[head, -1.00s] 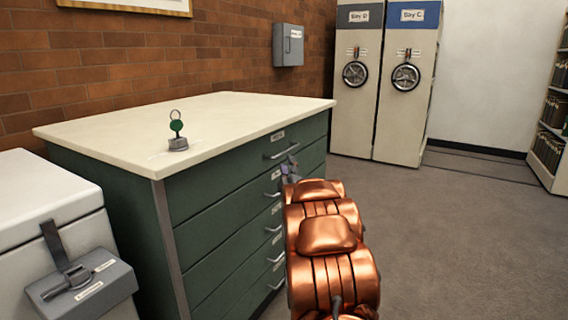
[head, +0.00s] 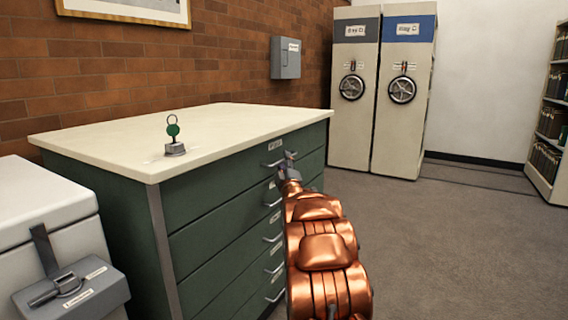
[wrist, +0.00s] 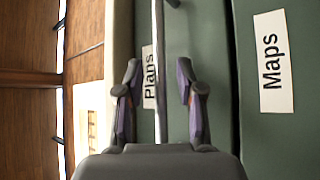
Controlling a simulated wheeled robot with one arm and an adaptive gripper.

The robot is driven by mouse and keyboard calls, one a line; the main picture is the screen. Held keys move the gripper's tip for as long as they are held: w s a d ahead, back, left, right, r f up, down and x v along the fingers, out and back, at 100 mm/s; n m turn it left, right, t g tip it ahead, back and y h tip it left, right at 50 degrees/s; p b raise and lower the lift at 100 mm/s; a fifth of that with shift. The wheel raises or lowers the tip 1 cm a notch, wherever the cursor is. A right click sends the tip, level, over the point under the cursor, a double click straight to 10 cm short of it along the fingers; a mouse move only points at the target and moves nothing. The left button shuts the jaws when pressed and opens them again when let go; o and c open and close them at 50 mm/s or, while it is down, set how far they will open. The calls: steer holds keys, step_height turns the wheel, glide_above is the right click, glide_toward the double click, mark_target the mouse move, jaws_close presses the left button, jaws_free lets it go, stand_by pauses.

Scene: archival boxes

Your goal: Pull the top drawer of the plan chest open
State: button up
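The green plan chest (head: 160,240) stands at left with its top drawer (head: 225,172) closed. The top drawer's metal handle (head: 273,163) shows just left of my gripper (head: 288,164). In the wrist view the top drawer front (wrist: 212,40) carries a "Plans" label (wrist: 149,78), and its handle bar (wrist: 161,50) runs lengthwise between the two fingers of my gripper (wrist: 158,80). The fingers are open, with gaps on both sides of the bar. Whether the fingertips touch the drawer front is unclear.
A key with a green tag (head: 174,135) stands on the chest's pale top (head: 225,125). The drawer below is labelled "Maps" (wrist: 273,60). A white box (head: 45,215) with a grey latch stands at left. Floor (head: 450,240) to the right is clear.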

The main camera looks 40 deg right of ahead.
steer(key=shift+w+d+r, duration=0.15)
steer(key=shift+w+d, duration=0.1)
steer(key=shift+w, duration=0.1)
jaws_close()
stand_by(0.7)
